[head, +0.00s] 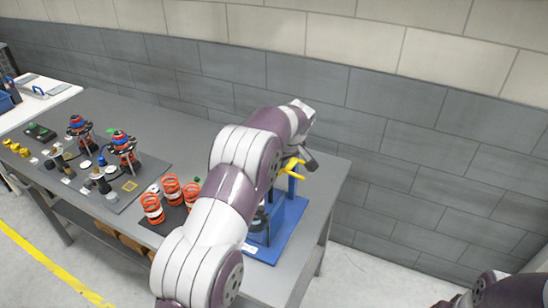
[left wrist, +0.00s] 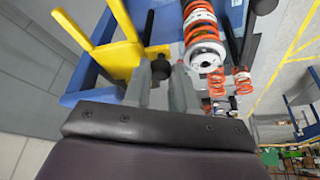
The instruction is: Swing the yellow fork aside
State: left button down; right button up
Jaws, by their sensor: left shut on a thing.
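The yellow fork (head: 293,168) is at the blue fixture (head: 287,222) on the right end of the table, partly hidden by my left arm. In the left wrist view the fork (left wrist: 118,57) shows two prongs and a cross piece, with a dark knob (left wrist: 161,69) by its end. My left gripper (left wrist: 160,86) is shut around this knob, its fingers on either side. An orange spring strut (left wrist: 201,28) stands in the blue fixture (left wrist: 82,88), close to the fork and apart from my fingers. My right gripper is not in view.
Several orange springs (head: 172,189) stand left of the fixture. Farther left, a dark mat (head: 110,192) holds strut assemblies and small parts. A brick wall (head: 400,125) runs behind the table (head: 190,130). Part of my right arm shows at lower right.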

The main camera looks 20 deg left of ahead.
pick_arm(q)
jog(key=shift+w+d+r+n+p, duration=0.1)
jog(key=shift+w+r+n+p, duration=0.2)
jog(key=shift+n+p, duration=0.3)
jog(key=c, duration=1)
grip_release()
jog(key=shift+o, duration=0.3)
jog(key=shift+s, duration=0.2)
jog(key=shift+f, duration=0.25)
